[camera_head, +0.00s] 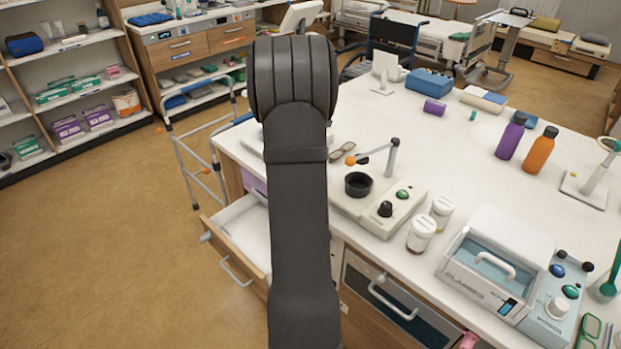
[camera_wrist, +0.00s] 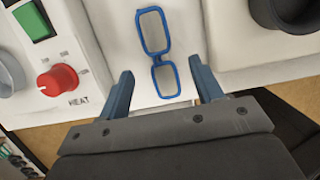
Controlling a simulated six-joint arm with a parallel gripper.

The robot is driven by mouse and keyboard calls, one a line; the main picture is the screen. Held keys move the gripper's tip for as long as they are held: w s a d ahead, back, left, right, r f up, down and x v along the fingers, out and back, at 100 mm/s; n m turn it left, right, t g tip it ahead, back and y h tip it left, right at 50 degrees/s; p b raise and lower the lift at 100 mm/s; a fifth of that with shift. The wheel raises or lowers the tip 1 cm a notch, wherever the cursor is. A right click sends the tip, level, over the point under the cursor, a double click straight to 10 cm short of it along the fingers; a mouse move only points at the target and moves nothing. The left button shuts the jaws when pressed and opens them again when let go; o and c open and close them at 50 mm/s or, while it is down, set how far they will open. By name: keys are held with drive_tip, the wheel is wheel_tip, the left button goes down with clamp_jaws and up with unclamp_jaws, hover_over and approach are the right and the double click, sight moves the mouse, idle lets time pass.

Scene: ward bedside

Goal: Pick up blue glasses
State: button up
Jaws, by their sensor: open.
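The blue glasses (camera_wrist: 158,60) lie on the white counter in the wrist view, long side running away from my gripper. Their nearer lens is between my two blue fingers, with space on both sides. My gripper (camera_wrist: 161,72) is open and holds nothing. No contact with the glasses can be seen. In the head view my own arm covers the gripper, and I cannot see the blue glasses there.
A panel with a red HEAT knob (camera_wrist: 57,80) flanks the glasses at left. A pale device with a dark cup (camera_wrist: 290,12) is at right. Brown glasses (camera_head: 342,152) and green glasses (camera_head: 590,325) lie elsewhere. An open drawer (camera_head: 240,232) juts out below the counter.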

drive_tip(key=x, duration=0.4)
drive_tip(key=shift+s+a, duration=0.1)
drive_tip(key=shift+r, duration=0.1)
drive_tip(key=c, duration=1.1)
drive_tip(key=shift+o, duration=0.2)
drive_tip(key=shift+r, duration=0.1)
